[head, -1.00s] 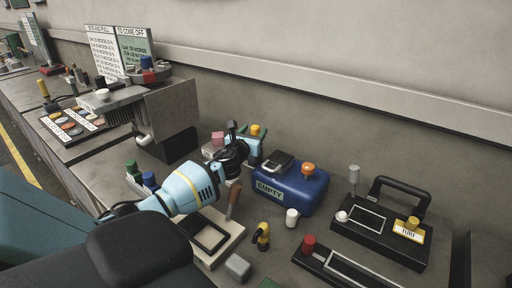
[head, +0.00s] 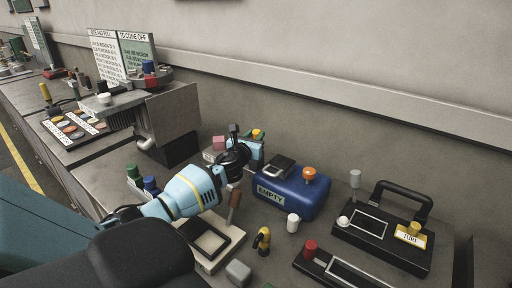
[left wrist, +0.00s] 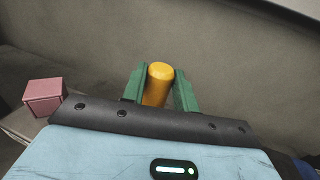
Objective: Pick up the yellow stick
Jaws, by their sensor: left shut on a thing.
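The yellow stick (left wrist: 157,88) stands between the two green fingers of my left gripper (left wrist: 159,80) in the left wrist view. The fingers are shut on it from both sides, and its rounded yellow top shows above them. Its lower end is hidden behind the dark edge of the gripper. In the head view the stick's yellow top (head: 257,133) shows small at my left gripper, behind the blue can. I cannot tell whether the stick's bottom touches anything. My right gripper is in neither view.
A blue can marked EMPTY (head: 290,192) stands just right of the gripper. A pink block (left wrist: 43,97) is close on the left. A brown-handled tool (head: 234,206), a pale frame (head: 228,245) and a white cylinder (head: 292,222) are nearer. The wall is close behind.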

